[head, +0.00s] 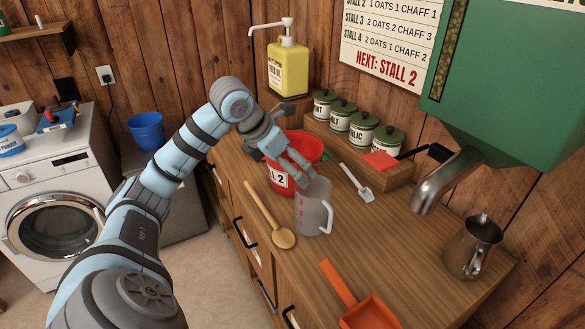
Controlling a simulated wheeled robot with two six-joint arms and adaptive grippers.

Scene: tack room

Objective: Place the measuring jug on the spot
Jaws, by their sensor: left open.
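The measuring jug (312,212) is a translucent, greyish cup with red marks and a pale handle on its right. It stands upright on the wooden counter (355,232), in front of a red bucket with a label ending in "L 2" (277,178). My left gripper (303,174) is open, with its fingers pointing down at the jug's back rim. I cannot tell whether they touch it. No marked spot is clearly visible on the counter. My right gripper is not in view.
A wooden spoon (272,220) lies left of the jug, a white scoop (356,182) behind it, an orange scoop (365,310) in front. A metal pitcher (472,250) stands at right. A green hopper's metal spout (446,180) overhangs the counter. Lidded canisters (361,130) line the back.

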